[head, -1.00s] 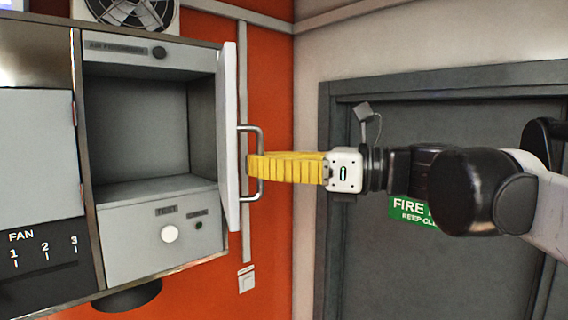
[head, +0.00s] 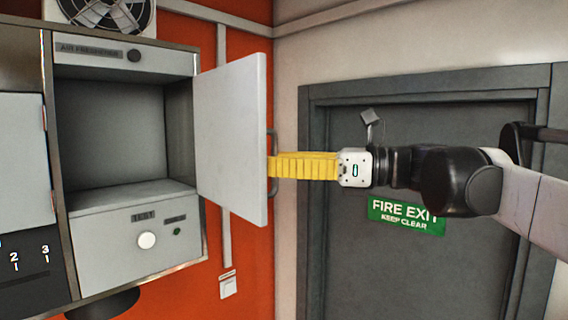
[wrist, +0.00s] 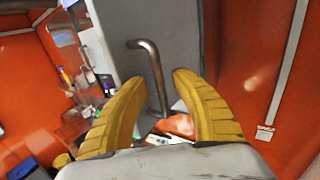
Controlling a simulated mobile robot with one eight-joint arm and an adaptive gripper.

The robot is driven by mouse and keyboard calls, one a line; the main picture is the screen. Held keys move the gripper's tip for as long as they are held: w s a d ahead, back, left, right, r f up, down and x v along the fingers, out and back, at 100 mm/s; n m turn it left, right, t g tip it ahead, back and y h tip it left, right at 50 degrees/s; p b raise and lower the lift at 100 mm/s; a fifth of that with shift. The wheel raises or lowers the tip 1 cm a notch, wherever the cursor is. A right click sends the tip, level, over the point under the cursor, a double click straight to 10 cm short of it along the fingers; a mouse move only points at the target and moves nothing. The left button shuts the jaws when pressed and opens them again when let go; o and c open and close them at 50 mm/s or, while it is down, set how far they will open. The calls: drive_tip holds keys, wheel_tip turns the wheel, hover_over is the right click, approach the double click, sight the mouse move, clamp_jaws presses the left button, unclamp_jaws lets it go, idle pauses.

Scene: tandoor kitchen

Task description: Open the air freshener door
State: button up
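The air freshener door (head: 232,130) stands open, swung out to the right of its empty grey compartment (head: 110,130). Its pale inner face is turned toward the head camera. The metal bar handle (head: 274,142) is on its far face, mostly hidden by the door edge. My gripper (head: 272,167), with yellow fingers, reaches in from the right at the handle; the fingertips are hidden behind the door there. In the wrist view my gripper (wrist: 160,80) has its fingers apart, one on each side of the handle (wrist: 152,60), with visible gaps beside the bar.
Below the compartment is a panel with a white round button (head: 147,240). A fan (head: 105,15) sits above the cabinet. A grey fire exit door (head: 430,130) with a green sign (head: 407,215) stands behind my arm. The space before the compartment is clear.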

drive_tip(key=s+d, duration=0.2)
drive_tip(key=d, duration=0.9)
drive_tip(key=shift+d, duration=0.35)
drive_tip(key=shift+s, duration=0.1)
